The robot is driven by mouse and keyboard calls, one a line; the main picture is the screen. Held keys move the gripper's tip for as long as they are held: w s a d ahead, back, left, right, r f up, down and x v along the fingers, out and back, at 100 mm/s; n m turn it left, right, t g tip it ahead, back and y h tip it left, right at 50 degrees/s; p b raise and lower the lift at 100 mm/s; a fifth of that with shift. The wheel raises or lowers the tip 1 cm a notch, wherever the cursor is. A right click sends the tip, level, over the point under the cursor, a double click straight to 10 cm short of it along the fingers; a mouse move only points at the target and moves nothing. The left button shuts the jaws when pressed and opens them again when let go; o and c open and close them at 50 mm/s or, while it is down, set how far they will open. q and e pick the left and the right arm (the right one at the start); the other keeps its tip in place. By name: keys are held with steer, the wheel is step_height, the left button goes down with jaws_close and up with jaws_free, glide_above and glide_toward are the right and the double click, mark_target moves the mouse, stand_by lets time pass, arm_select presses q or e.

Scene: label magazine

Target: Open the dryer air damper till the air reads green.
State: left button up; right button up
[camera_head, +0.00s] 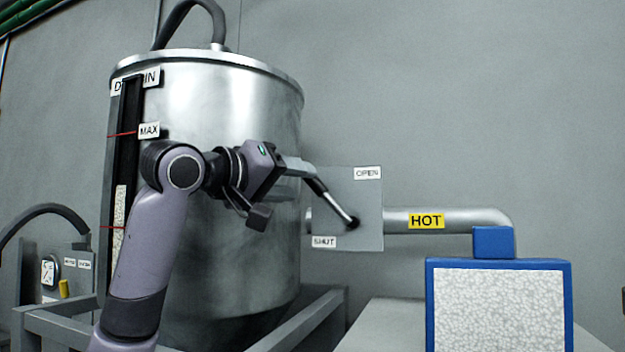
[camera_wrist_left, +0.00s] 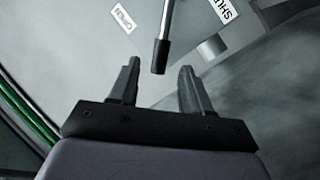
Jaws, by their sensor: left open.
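The damper lever (camera_head: 336,202) is on a grey plate (camera_head: 365,205) beside the steel drum. Its pivot is near the plate's middle and its grip points up and left, between the OPEN label (camera_head: 367,173) at the upper right and the SHUT label (camera_head: 323,242) at the lower left. My left gripper (camera_head: 304,166) is open at the lever's upper end. In the left wrist view the dark lever tip (camera_wrist_left: 161,55) lies between and just ahead of the two open fingers (camera_wrist_left: 158,80), with gaps on both sides. No green air reading is legible.
The large steel drum (camera_head: 225,110) stands close behind my left arm. A pipe marked HOT (camera_head: 460,217) runs right from the plate. A blue-framed box with a pale granular face (camera_head: 500,263) stands at the lower right. A small dial panel (camera_head: 50,270) is at the far left.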

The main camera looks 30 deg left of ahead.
mark_target(311, 184)
arm_select(q)
steer(key=shift+w+d+p, duration=0.15)
steer(key=shift+w+p, duration=0.1)
steer(key=shift+w, duration=0.8)
steer(key=shift+w+d+p, duration=0.15)
steer(key=shift+w+p, duration=0.1)
steer(key=shift+w, duration=0.8)
jaws_close()
steer(key=shift+w+d+r+m+g+y, duration=0.25)
steer(key=shift+d+r+m, duration=0.2)
steer(key=shift+d+m, duration=0.35)
steer(key=shift+w+d+r+m+g+y, duration=0.15)
steer(key=shift+d+r+m+g, duration=0.3)
steer(key=shift+m, duration=0.55)
steer(key=shift+s, duration=0.1)
jaws_free()
steer(key=shift+s, duration=0.1)
